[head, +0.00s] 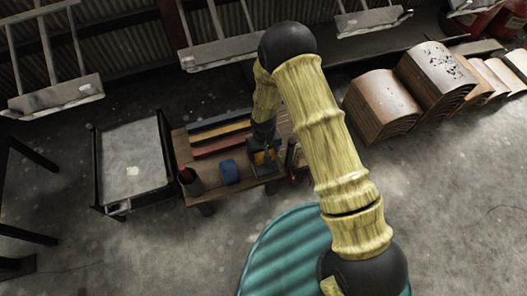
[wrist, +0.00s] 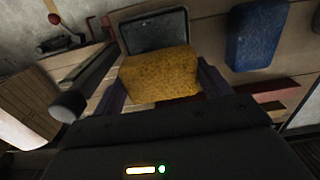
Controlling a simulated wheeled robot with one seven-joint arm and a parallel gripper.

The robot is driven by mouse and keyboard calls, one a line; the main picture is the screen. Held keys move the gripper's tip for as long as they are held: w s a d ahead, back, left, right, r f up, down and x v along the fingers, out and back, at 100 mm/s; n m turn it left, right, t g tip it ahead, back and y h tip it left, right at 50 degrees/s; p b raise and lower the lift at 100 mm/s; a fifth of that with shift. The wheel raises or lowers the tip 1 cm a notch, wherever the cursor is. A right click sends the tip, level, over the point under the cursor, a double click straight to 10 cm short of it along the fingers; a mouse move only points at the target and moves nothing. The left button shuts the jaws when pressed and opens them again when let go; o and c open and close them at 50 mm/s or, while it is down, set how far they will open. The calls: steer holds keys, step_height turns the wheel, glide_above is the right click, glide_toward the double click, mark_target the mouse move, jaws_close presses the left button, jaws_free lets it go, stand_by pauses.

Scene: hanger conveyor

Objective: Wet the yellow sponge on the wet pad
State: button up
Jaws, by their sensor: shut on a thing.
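The yellow sponge (wrist: 158,76) is held between the two fingers of my gripper (wrist: 160,85). It also shows small at the end of my arm in the head view (head: 261,157). The wet pad, which I take to be the dark framed square (wrist: 155,31), lies just beyond the sponge in the wrist view. The sponge covers the pad's near edge there. In the head view the dark pad (head: 266,170) is on the small wooden table, partly behind the sponge. I cannot tell whether the sponge touches it.
A blue sponge (wrist: 252,38) lies beside the pad on the wooden table (head: 205,199). A dark cylinder with a red top (head: 190,181) stands at the table's left. Coloured bars (head: 222,140) lie along the back. A grey-topped cart (head: 132,165) stands left.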

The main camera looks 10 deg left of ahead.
steer(key=shift+f+b, duration=0.4)
steer(key=shift+f, duration=0.35)
steer(key=shift+f, duration=0.55)
stand_by(2.2)
steer(key=shift+r+p, duration=2.95)
steer(key=shift+r, duration=0.65)
